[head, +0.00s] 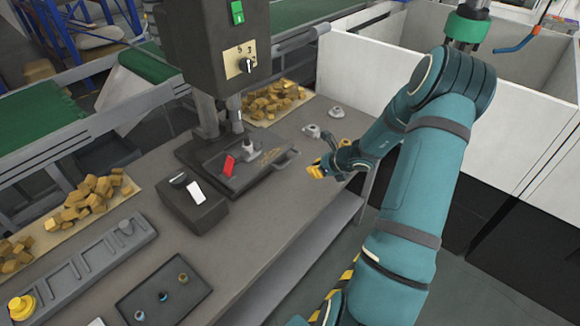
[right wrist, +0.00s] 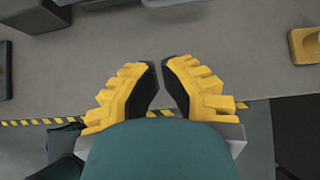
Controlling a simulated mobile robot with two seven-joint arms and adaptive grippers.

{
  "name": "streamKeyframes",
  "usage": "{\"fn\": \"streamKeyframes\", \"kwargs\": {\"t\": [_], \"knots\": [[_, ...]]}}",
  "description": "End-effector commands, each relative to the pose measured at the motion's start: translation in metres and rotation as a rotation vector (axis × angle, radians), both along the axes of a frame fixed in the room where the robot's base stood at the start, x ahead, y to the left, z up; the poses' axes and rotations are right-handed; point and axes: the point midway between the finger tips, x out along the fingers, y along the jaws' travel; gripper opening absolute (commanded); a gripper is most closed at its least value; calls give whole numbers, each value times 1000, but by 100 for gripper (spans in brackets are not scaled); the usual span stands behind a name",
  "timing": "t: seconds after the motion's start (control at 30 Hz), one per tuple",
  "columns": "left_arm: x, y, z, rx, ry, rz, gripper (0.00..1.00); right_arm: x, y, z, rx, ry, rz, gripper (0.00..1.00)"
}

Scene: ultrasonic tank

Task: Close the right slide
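On the bench, a dark machine base (head: 219,176) sits under a grey upright head. A red part (head: 229,165) and a small grey fitting (head: 249,147) are on it. A dark piece with a loop-like end (head: 287,158) sticks out from its right side; I cannot tell for sure that this is the right slide. My right gripper (head: 317,171) is above the bench's right edge, to the right of that piece and apart from it. In the right wrist view its yellow fingers (right wrist: 160,68) nearly meet at the tips, with nothing between them. My left gripper is out of view.
Two small grey fittings (head: 311,131) stand behind my gripper. A dark box with a white panel (head: 191,203) sits left of it. A tray with small pegs (head: 147,302) is at the front. White-walled bins (head: 405,75) stand behind my right arm.

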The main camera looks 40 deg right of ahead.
Motion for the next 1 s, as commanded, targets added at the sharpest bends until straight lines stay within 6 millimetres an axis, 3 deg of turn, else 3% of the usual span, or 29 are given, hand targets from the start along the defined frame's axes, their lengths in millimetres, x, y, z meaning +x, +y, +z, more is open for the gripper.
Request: {"fn": "streamKeyframes", "kwargs": {"t": [0.5,0.7,1.0], "knots": [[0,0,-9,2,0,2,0,68,8,-68,4,0,1,0],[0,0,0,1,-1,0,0,94,10,-70,2,0,2,0],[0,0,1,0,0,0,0,106,11,-73,1,0,2,0]]}}
